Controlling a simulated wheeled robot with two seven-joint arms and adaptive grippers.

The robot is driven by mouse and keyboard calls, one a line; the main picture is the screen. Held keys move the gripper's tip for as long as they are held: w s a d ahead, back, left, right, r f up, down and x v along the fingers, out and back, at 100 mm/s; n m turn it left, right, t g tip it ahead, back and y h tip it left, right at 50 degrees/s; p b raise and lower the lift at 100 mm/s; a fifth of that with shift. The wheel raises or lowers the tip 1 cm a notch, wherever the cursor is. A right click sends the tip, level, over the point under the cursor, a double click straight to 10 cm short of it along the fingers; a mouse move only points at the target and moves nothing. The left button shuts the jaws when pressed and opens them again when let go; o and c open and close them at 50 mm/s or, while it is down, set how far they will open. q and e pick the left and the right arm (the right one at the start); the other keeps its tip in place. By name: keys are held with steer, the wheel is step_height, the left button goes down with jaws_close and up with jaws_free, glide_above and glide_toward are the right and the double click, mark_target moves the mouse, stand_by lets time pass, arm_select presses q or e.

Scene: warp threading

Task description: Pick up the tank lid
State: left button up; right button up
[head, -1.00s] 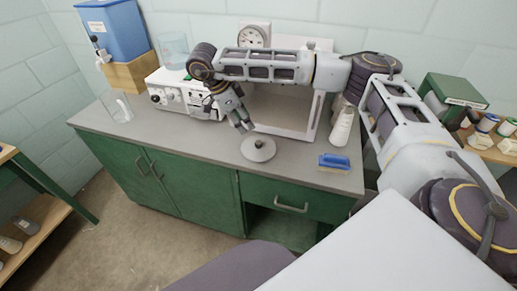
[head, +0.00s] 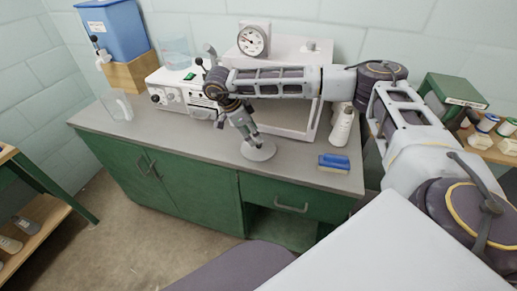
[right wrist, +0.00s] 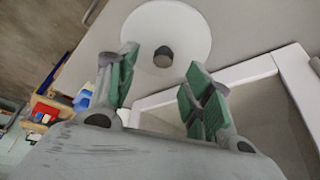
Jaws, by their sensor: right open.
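The tank lid (head: 259,151) is a round, pale grey disc lying flat on the grey counter. In the right wrist view the lid (right wrist: 192,28) shows its dark round knob (right wrist: 163,57) at the centre. My right gripper (head: 254,140) is just above the lid, and its fingertips overlap the knob in the head view. In the right wrist view the right gripper (right wrist: 160,85) is open, with green pads on both sides and the knob beyond the gap between them. I cannot tell whether a finger touches the lid. My left gripper is not in view.
A white framed box (head: 286,45) with a dial gauge (head: 253,40) stands behind the lid. A clear beaker (head: 117,105) is at the left. The counter's front edge is close to the lid.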

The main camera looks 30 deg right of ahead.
steer(key=shift+w+x, duration=0.15)
steer(key=shift+x, duration=1.15)
steer(key=shift+w+x, duration=0.15)
steer(key=shift+x, duration=1.1)
steer(key=c, duration=1.1)
steer(key=shift+r, duration=0.15)
steer(key=shift+r, duration=4.9)
